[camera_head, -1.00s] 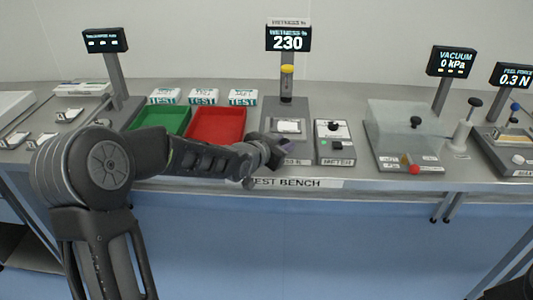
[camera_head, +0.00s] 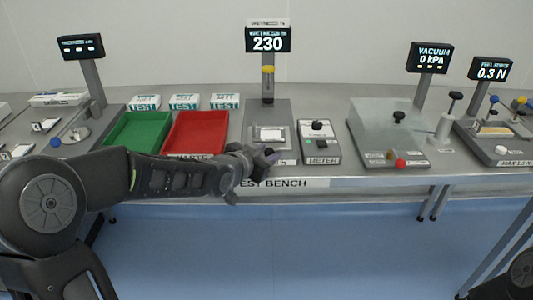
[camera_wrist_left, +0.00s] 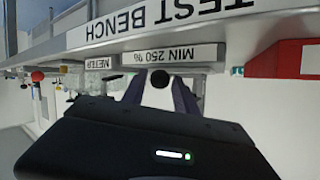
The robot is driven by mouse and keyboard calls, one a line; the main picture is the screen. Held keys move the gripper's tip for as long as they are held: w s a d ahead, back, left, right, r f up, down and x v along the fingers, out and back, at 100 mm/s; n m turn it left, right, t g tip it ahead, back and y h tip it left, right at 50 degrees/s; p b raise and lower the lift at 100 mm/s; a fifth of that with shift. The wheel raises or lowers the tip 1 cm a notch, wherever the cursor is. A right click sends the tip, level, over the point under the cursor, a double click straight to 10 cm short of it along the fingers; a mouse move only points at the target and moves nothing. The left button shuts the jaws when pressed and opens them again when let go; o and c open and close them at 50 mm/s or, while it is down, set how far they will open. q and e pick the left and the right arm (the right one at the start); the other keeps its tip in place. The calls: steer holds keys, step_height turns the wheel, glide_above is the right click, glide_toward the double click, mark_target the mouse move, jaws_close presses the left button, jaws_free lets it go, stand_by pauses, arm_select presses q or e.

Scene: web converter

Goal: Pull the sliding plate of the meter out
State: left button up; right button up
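The wetness meter (camera_head: 253,135) stands on the bench, with its screen (camera_head: 268,39) reading 230. A plate with a white sample (camera_head: 272,134) lies on its base. My left gripper (camera_head: 270,155) is at the meter's front edge and partly hides it. In the left wrist view, a round black knob (camera_wrist_left: 160,78) lies between the two fingers of my left gripper (camera_wrist_left: 159,88). The fingers look apart, one on each side of it; I cannot see contact. The label "MIN 250 %" (camera_wrist_left: 170,55) is just behind. My right gripper is not in view.
A red tray (camera_head: 203,115) and a green tray (camera_head: 140,117) are left of the meter. A small box labelled METER (camera_head: 322,160) stands close on its right. The vacuum station (camera_head: 385,120) is further right. The floor before the bench (camera_head: 300,184) is clear.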

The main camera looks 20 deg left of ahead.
arm_select(q)
steer(key=v, duration=0.7)
steer(key=shift+s, duration=0.3)
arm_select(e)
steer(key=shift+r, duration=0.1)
arm_select(q)
steer(key=shift+a, duration=0.1)
